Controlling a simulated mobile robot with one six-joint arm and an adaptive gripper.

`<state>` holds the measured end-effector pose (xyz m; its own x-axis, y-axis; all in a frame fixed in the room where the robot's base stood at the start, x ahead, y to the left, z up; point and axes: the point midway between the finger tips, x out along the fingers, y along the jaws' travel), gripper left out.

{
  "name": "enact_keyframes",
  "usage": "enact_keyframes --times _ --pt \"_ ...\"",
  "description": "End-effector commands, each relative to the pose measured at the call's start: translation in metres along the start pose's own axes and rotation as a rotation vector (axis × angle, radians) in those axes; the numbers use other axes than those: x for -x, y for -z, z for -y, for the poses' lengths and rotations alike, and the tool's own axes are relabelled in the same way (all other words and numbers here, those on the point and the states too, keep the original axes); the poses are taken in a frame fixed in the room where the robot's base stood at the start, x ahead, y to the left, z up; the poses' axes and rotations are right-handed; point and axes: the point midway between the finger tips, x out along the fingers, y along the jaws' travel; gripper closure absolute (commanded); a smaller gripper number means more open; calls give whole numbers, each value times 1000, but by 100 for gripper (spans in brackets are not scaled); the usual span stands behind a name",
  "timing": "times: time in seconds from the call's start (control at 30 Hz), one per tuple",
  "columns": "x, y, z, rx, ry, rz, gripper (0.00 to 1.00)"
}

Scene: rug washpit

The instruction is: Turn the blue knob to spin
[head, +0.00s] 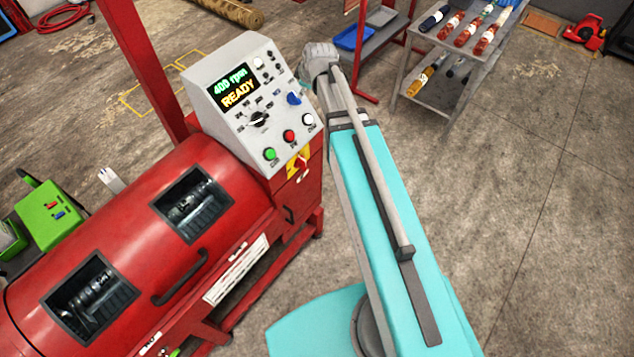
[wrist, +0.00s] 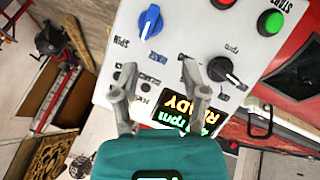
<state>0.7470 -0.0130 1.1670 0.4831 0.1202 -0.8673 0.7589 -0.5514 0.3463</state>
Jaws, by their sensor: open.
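The blue knob (head: 293,98) is on the right side of the light grey sloped control panel (head: 228,56). In the wrist view the blue knob (wrist: 151,23) is at the top, beyond my fingertips and apart from them. A "SPIN" label stands beside it, upside down in that view. I cannot tell which label the knob points at. My gripper (wrist: 156,64) is open and empty over the panel, its two grey fingers spread. In the head view my gripper is mostly hidden behind the wrist, near the panel's upper right edge.
A black knob (head: 258,118) marked rpm, a green button (head: 270,154), a red button (head: 289,135) and a white button (head: 308,119) are close by. The display (head: 234,87) reads 400 rpm READY.

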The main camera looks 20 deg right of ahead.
Motion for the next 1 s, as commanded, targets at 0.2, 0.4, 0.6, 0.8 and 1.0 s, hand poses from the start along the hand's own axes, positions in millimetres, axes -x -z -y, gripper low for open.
enact_keyframes --times 0.2,0.4,0.6,0.8,1.0 --pt "-13 -13 21 -63 26 24 43" --pt "-24 -24 40 -137 52 51 43" --pt "-34 -37 59 -209 75 81 43" --pt "-43 -49 78 -282 96 114 43" --pt "-53 -61 98 -355 115 149 43"
